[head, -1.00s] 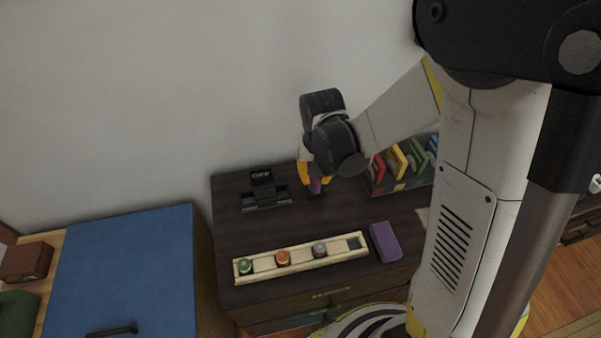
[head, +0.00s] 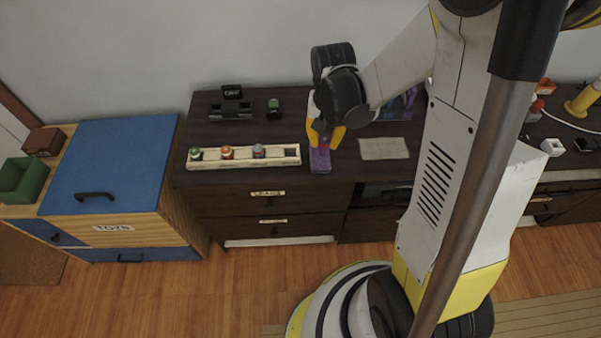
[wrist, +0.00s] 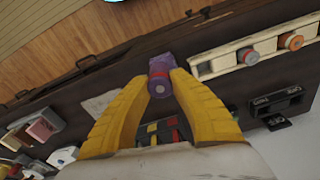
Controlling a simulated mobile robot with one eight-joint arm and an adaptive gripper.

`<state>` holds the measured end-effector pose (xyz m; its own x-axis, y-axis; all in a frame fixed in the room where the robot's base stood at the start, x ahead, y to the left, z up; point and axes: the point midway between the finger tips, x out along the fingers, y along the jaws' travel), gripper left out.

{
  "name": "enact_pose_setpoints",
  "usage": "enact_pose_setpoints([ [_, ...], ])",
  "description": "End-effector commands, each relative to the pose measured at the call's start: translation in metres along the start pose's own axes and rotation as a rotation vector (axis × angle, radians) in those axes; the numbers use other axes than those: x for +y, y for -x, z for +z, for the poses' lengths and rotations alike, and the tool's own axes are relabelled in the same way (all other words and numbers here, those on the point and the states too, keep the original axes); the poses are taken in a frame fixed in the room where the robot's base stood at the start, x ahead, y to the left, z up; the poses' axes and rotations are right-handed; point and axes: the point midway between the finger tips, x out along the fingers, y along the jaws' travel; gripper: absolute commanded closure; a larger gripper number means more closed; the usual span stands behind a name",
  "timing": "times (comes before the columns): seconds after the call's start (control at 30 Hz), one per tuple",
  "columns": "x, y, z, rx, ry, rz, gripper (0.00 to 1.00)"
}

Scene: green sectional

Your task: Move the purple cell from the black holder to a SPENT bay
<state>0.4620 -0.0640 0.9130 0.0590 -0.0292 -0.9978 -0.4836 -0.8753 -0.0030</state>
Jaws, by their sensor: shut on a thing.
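My gripper (head: 326,135) is shut on the purple cell (wrist: 158,84), whose round end shows between the yellow fingers in the wrist view. In the head view the fingers mostly hide it. The gripper is above the dresser top, over or just behind a purple block (head: 320,162). A small black holder (head: 273,114) with a green top part stands at the back.
A pale wooden tray (head: 278,160) left of the gripper holds green, orange and greyish cells; its right end looks empty. A paper note (head: 384,148) lies to the right. A blue-topped toy chest (head: 112,150) stands left of the dresser.

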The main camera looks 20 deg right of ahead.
Motion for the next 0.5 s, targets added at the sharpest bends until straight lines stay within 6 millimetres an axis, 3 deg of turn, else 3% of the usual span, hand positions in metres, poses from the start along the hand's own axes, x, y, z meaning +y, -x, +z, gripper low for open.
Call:
enact_pose_setpoints([
  [0.17, -0.018, -0.017, -0.01, -0.001, -0.003, 0.0, 1.0],
  [0.5, -0.087, -0.067, -0.043, -0.001, -0.005, 0.001, 1.0],
])
